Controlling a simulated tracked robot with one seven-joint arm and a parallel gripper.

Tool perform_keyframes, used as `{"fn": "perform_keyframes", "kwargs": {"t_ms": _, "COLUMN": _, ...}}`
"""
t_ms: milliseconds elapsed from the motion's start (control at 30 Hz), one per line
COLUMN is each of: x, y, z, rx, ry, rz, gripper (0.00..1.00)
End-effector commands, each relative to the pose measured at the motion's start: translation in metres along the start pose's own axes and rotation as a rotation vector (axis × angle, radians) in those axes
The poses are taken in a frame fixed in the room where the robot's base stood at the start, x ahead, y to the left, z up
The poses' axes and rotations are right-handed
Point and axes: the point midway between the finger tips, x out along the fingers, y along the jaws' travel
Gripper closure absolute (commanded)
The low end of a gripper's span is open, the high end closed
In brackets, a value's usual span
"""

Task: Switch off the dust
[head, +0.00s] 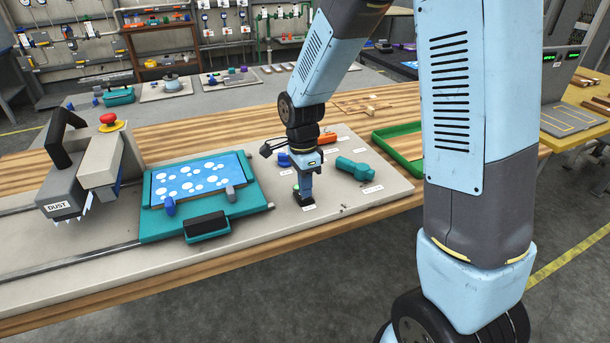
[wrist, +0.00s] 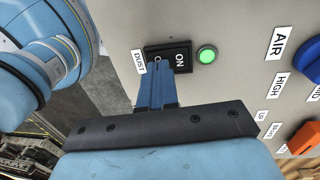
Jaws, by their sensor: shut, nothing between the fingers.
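The black dust rocker switch (wrist: 184,54) is on the grey panel beside a label reading DUST (wrist: 138,62). Its ON half shows; the other half is partly hidden by my fingers. A green lamp (wrist: 207,55) next to the switch is bright. My gripper (wrist: 164,68) is shut and empty, its fingertips over the half of the switch nearer the DUST label. I cannot tell whether they touch it. In the head view my gripper (head: 306,194) points down at the panel's front, largely covering the switch.
The panel also carries a blue knob (head: 283,160), an orange knob (head: 327,138) and a teal handle (head: 353,168). A teal frame with a blue sheet (head: 160,180) lies to the left, beside a grey unit marked DUST (head: 60,208). A green tray (head: 385,150) is at right.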

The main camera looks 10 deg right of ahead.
Motion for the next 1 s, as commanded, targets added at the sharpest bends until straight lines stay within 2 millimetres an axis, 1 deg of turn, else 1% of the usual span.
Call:
{"fn": "perform_keyframes", "kwargs": {"t_ms": 133, "x": 0.005, "y": 0.000, "z": 0.000, "rx": 0.000, "ry": 0.000, "rz": 0.000, "gripper": 1.00}}
{"fn": "perform_keyframes", "kwargs": {"t_ms": 467, "x": 0.005, "y": 0.000, "z": 0.000, "rx": -0.001, "ry": 0.000, "rz": 0.000, "gripper": 1.00}}
{"fn": "perform_keyframes", "kwargs": {"t_ms": 600, "x": 0.011, "y": 0.002, "z": 0.000, "rx": -0.001, "ry": 0.000, "rz": 0.002, "gripper": 1.00}}
{"fn": "perform_keyframes", "kwargs": {"t_ms": 833, "x": 0.012, "y": 0.003, "z": 0.000, "rx": -0.001, "ry": 0.000, "rz": 0.007, "gripper": 1.00}}
{"fn": "perform_keyframes", "kwargs": {"t_ms": 1000, "x": 0.012, "y": 0.000, "z": 0.001, "rx": -0.001, "ry": 0.000, "rz": 0.009, "gripper": 1.00}}
